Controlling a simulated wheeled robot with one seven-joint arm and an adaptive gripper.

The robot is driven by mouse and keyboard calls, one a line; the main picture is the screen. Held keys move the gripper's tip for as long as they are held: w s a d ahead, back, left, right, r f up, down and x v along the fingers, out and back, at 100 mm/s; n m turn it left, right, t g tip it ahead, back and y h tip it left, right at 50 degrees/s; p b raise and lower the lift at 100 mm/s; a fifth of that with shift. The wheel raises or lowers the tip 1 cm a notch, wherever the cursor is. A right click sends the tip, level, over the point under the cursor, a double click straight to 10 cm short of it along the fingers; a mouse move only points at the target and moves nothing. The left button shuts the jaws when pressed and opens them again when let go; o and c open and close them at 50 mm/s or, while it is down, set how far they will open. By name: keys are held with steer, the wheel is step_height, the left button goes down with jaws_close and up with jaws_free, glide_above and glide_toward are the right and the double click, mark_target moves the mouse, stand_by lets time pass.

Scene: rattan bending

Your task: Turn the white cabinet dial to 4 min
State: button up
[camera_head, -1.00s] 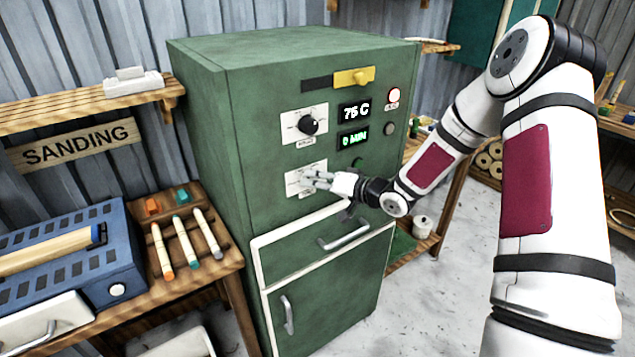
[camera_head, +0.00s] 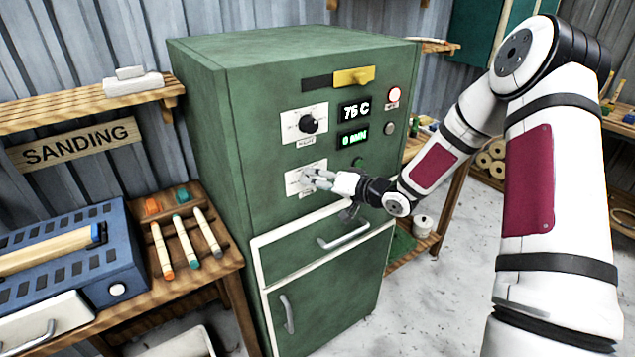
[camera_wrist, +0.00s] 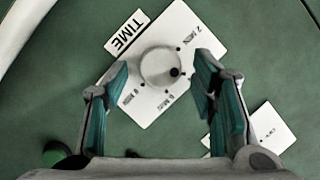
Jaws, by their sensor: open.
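The white dial (camera_wrist: 158,66) sits on a white plate (camera_wrist: 150,108) with a TIME label (camera_wrist: 127,33) beside it, in the wrist view. A black dot shows on the dial's lower right side. My gripper (camera_wrist: 162,72) is open, one finger on each side of the dial, with a gap to each; I cannot tell how deep the tips reach. In the head view my gripper (camera_head: 312,178) is at the lower plate of the green cabinet (camera_head: 275,95) and hides most of the dial. The green display (camera_head: 353,138) reads 0 MIN.
A black dial (camera_head: 309,125) on its own white plate is above, beside a display (camera_head: 354,111) reading 75 C. A yellow slider (camera_head: 354,77) and round lamp (camera_head: 394,95) are higher. A drawer handle (camera_head: 344,236) juts out below my gripper. A workbench (camera_head: 190,283) stands left.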

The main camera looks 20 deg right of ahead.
steer(key=v, duration=1.1)
steer(key=shift+s+d, duration=0.2)
steer(key=s+d+r+n+g+h, duration=0.1)
steer(key=s+r+g+h, duration=0.1)
steer(key=s+r+h, duration=0.4)
steer(key=s+d+r+n+g+h, duration=0.1)
steer(key=s+d+r+h, duration=0.1)
steer(key=r+h, duration=0.45)
steer(key=s+a+r+g+y, duration=0.1)
steer(key=s+a, duration=0.4)
steer(key=s, duration=0.5)
steer(key=s+a+r+g+y, duration=0.2)
steer(key=s+a+r+y, duration=0.1)
steer(key=s, duration=0.8)
steer(key=shift+s+a+r+n+g+b, duration=0.2)
steer(key=shift+a+r+n+g+b, duration=0.2)
steer(key=shift+a, duration=0.8)
steer(key=shift+r, duration=0.1)
